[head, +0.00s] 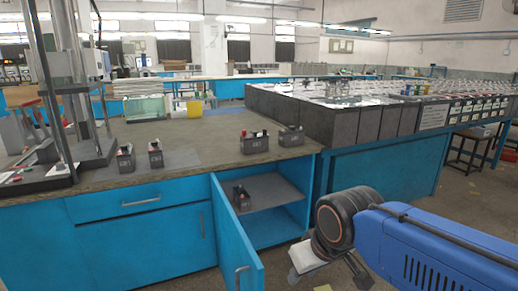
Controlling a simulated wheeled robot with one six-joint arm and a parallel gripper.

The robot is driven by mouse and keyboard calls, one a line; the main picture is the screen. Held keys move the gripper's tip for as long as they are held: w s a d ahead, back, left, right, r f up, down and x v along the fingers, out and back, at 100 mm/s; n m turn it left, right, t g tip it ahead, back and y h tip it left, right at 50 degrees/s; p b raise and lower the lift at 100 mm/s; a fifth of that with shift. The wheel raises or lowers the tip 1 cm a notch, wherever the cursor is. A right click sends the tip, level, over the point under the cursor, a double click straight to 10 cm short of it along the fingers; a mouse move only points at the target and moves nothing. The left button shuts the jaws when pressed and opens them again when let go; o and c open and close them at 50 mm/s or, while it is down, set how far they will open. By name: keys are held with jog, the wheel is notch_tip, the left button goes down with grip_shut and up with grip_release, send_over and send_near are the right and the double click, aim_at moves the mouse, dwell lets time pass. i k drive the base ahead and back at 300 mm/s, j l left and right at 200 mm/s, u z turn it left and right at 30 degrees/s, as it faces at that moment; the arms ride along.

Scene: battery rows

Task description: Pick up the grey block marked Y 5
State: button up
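Several small dark grey blocks with pale marks on their fronts are in the head view. Two stand at the left on the bench top, a left one (125,159) and its neighbour (156,156). Two more stand at the right, one near the front edge (254,144) and one farther back (291,136). Another dark block (241,199) is on the shelf inside the open cabinet. The marks are too small to read, so I cannot tell which is Y 5. My gripper (325,272) is low at the right, apart from all blocks; its fingers are unclear.
The blue cabinet door (236,245) stands open toward me. A metal stand (88,120) fills the bench's left side. A long bench (380,165) with dark panels is at the right. The bench top (205,150) is bare between the block pairs.

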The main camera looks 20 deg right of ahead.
aim_at(256, 142)
jog(key=k+z, duration=0.2)
jog(key=z, duration=0.25)
jog(key=k+l+z, duration=0.1)
jog(key=z, duration=0.35)
jog(key=i+z, duration=0.25)
jog(key=i, duration=0.35)
jog(key=i+j+z, duration=0.3)
jog(key=i, duration=0.3)
jog(key=i+u, duration=0.2)
jog(key=i, duration=0.65)
jog(key=i+l+u, duration=0.2)
jog(key=i, duration=0.65)
